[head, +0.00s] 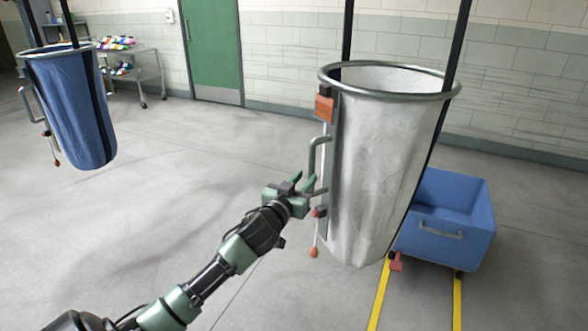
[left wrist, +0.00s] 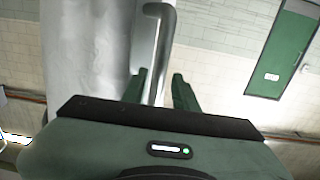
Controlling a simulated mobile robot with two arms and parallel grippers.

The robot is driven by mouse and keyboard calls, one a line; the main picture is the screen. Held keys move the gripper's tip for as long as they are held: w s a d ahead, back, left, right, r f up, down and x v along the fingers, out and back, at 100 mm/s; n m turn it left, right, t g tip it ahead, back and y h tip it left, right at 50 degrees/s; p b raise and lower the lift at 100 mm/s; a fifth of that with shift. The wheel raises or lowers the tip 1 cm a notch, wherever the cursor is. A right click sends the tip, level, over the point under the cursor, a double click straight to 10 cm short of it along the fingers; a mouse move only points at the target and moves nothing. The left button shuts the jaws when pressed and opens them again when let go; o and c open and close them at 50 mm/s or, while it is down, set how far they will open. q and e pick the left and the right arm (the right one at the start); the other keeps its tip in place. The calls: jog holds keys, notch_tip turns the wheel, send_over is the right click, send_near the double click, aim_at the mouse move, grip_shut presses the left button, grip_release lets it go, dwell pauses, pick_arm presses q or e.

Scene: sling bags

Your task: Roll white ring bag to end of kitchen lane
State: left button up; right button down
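The white ring bag (head: 378,165) hangs from dark straps at the right of centre in the head view, its metal ring (head: 390,92) at the top. A grey handle (head: 314,152) stands on its left side; it also shows in the left wrist view (left wrist: 158,45). My left gripper (head: 308,186) is at the lower part of this handle. In the left wrist view its two fingers (left wrist: 160,90) are spread, with the handle's bar in line between them. I cannot tell whether either finger touches it. My right gripper is not in view.
A blue wheeled bin (head: 445,225) stands just behind the bag, right. Yellow lines (head: 378,295) run on the floor below. A blue bag (head: 68,105) hangs at left near a cart (head: 150,75) of colourful items. A green door (head: 212,45) is behind. Left-centre floor is clear.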

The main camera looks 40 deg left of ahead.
pick_arm(q)
jog(key=shift+r, duration=0.1)
jog(key=shift+w+a+r, duration=0.1)
jog(key=shift+w, duration=0.15)
jog(key=p+x, duration=0.1)
jog(key=x, duration=0.6)
jog(key=shift+w, duration=0.25)
grip_shut()
dwell(1.0)
